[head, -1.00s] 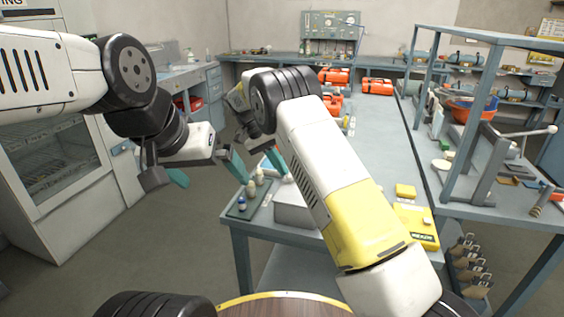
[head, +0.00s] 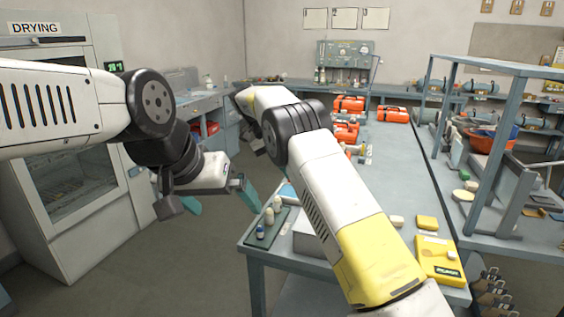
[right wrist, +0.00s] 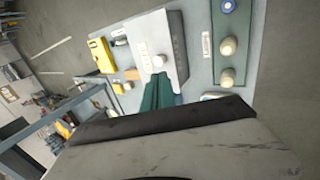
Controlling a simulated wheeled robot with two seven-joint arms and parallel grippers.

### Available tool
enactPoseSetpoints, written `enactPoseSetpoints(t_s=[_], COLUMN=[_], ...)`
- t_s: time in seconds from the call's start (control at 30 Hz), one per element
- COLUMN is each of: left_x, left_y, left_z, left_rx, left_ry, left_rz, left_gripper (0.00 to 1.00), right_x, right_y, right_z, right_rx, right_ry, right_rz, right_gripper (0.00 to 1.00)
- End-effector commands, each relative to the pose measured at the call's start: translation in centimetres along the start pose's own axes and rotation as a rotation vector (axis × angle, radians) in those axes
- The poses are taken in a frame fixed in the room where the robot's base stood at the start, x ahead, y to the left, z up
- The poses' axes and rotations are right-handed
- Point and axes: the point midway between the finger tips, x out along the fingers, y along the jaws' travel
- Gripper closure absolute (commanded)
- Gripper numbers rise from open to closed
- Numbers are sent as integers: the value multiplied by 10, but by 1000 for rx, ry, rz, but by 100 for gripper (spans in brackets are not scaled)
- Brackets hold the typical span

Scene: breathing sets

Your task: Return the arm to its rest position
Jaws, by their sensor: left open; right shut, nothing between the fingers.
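My left gripper (head: 222,198) is open and empty in the head view, its two teal fingers apart, over the floor left of the table. My right arm (head: 345,215) crosses the middle of the head view and bends at a black joint. Its fingers are hidden from the head there. In the right wrist view my right gripper (right wrist: 161,92) is shut with its teal fingers together and nothing between them. The fingers overlap the near edge of a light grey box (right wrist: 172,62); their height above the table cannot be told.
The grey table (head: 405,180) carries a green tray (head: 252,238) with small bottles at its front left corner, a yellow case (head: 440,262) and orange cases (head: 393,115). A rack frame (head: 487,150) stands right. A drying cabinet (head: 75,190) stands left. Floor between is clear.

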Motion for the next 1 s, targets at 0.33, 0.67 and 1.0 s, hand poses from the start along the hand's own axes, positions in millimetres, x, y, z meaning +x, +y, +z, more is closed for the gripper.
enactPoseSetpoints(t_s=[0.33,0.67,1.0], left_x=[0,0,0], left_y=[0,0,0], left_z=[0,0,0], left_rx=[0,0,0], left_ry=[0,0,0], left_rz=[0,0,0], left_gripper=[0,0,0], right_x=[-29,-40,-41], right_y=[-6,19,155], right_z=[-2,-10,-14], right_rx=[8,2,-40], right_ry=[-1,-13,-20], right_rz=[-1,-54,-372], right_gripper=[100,100,100])
